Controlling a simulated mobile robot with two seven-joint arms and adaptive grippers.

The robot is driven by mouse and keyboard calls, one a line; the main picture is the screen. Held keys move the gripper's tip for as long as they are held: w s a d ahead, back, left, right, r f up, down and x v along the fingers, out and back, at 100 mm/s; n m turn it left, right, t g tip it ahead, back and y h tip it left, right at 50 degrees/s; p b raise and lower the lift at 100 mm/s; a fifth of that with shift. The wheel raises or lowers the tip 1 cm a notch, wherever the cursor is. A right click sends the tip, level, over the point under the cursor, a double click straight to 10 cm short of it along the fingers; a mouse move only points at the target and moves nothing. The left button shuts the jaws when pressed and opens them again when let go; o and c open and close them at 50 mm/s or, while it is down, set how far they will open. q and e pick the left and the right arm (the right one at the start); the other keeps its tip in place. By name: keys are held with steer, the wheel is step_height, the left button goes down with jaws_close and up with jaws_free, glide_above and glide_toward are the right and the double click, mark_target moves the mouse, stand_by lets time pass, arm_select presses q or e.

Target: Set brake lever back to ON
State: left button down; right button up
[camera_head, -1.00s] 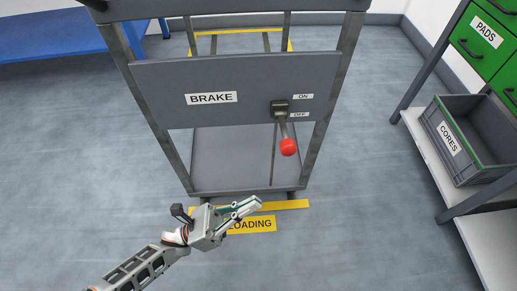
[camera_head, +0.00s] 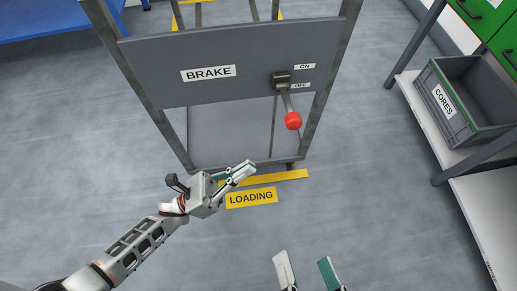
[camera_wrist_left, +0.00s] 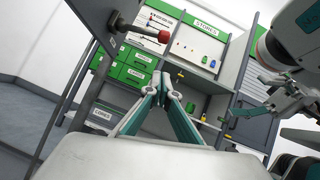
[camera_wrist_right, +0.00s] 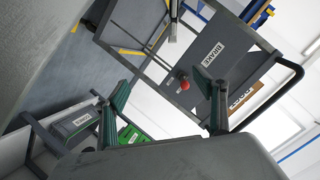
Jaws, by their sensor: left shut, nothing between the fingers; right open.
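The brake lever (camera_head: 287,103) hangs from its mount on the grey BRAKE panel (camera_head: 160,85) of the cart. Its red knob (camera_head: 293,121) points down, below the OFF label (camera_head: 300,86); the ON label (camera_head: 305,67) is above. The knob also shows in the left wrist view (camera_wrist_left: 164,37) and in the right wrist view (camera_wrist_right: 184,85). My left gripper (camera_head: 251,167) is shut and empty, left of and below the knob. My right gripper (camera_head: 304,262) is open and empty, below the knob in the head view. Neither gripper touches the lever.
The cart stands behind a yellow floor strip and a LOADING label (camera_head: 251,198). At the right, a shelf (camera_head: 480,190) holds the grey CORES bin (camera_head: 463,132) below green drawers. A blue table (camera_head: 45,20) is at the upper left. The floor between is clear.

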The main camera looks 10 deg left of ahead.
mark_target(289, 108)
arm_select(q)
steer(key=a+r+p+x, duration=0.1)
steer(key=r+p+x, duration=0.1)
steer(key=x, duration=1)
steer(key=shift+a+r, duration=0.2)
steer(key=shift+a, duration=0.2)
arm_select(e)
steer(key=d+n, duration=0.2)
steer(key=n, duration=0.1)
steer(key=shift+w+d+n, duration=0.25)
steer(key=shift+w+n, duration=0.05)
arm_select(q)
steer(key=shift+p, duration=0.3)
arm_select(e)
steer(key=shift+r, duration=0.15)
